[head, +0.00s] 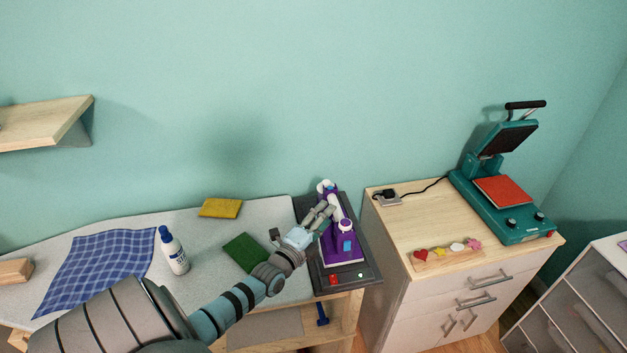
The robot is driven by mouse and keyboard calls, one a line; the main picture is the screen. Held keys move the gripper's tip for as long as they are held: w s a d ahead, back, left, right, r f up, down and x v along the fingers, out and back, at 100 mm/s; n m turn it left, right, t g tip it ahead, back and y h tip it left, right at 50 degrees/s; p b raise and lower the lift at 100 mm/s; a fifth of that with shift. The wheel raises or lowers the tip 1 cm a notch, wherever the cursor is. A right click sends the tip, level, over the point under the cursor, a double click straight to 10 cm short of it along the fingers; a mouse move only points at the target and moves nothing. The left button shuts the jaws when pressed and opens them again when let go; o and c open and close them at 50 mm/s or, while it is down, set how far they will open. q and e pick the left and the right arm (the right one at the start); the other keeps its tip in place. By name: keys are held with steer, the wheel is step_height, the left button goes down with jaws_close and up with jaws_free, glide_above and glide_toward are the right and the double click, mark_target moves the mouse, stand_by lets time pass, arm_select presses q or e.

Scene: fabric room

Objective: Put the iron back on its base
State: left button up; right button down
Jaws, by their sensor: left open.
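The purple and white iron (341,243) rests on its dark grey base (368,268) at the right end of the ironing surface. The base has a red and a green button at its front edge. My left gripper (322,213) is open beside the iron's white handle, on its left side. Its fingers overlap the handle's edge in the picture, and I cannot tell whether they touch it. My right gripper is not in view.
The ironing surface (120,226) holds a blue checked cloth (95,265), a white spray bottle (173,252), a green folded cloth (243,251), a yellow cloth (220,208) and a wooden block (14,270). A wooden cabinet (415,222) with a teal heat press (520,225) stands right.

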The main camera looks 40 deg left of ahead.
arm_select(q)
steer(key=s+d+p, duration=0.1)
steer(key=s, duration=0.5)
steer(key=shift+s+p, duration=0.15)
steer(key=shift+p, duration=0.15)
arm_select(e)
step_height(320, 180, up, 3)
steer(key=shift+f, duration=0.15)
